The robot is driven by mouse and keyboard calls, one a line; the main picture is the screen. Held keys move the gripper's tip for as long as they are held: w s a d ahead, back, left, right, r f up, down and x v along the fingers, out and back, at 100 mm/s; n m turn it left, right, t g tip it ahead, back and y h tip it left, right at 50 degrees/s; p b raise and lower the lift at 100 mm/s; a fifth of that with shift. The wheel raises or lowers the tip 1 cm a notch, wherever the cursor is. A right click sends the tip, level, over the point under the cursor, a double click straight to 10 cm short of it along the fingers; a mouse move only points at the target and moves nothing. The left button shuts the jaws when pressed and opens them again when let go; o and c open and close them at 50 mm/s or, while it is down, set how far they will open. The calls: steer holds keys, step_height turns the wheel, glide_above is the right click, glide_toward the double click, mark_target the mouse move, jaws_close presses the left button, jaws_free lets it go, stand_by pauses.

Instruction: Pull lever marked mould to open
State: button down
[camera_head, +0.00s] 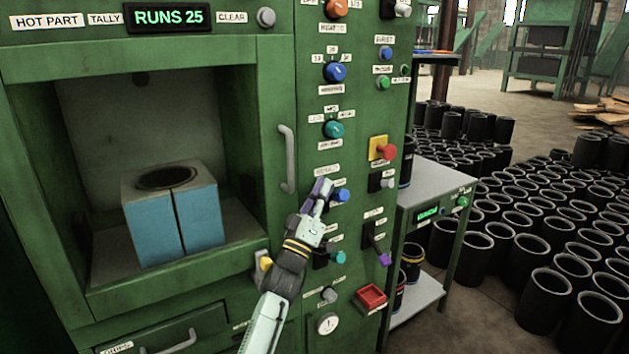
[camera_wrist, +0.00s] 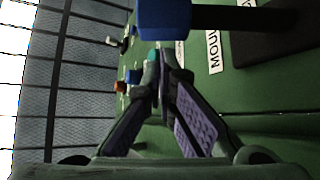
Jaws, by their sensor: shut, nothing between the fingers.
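The mould lever has a blue end (camera_head: 341,195) on the green control panel, just right of my gripper (camera_head: 320,190). In the wrist view its blue block-shaped end (camera_wrist: 165,18) and dark arm (camera_wrist: 225,17) are large at the top, beside a label (camera_wrist: 214,52) reading "MOU", the rest cut off. My gripper (camera_wrist: 160,68) is shut and empty, its purple fingers together below the blue end in that picture. I cannot tell whether they touch it. The blue-sided mould block (camera_head: 150,232) sits in the open chamber, its two halves together with a dark round hole on top.
A teal-ended lever (camera_head: 339,257) and a purple-ended lever (camera_head: 384,259) are lower on the panel. A red emergency button (camera_head: 388,152) is up to the right. A grey door handle (camera_head: 287,160) stands out left of my gripper. Many black sleeves (camera_head: 545,290) cover the floor at right.

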steer(key=shift+d+f, duration=0.25)
steer(key=shift+f, duration=0.15)
steer(key=shift+s+d+f+m+h+b, duration=0.1)
steer(key=shift+s+f+m+h+b, duration=0.1)
steer(key=shift+m+h+b, duration=0.55)
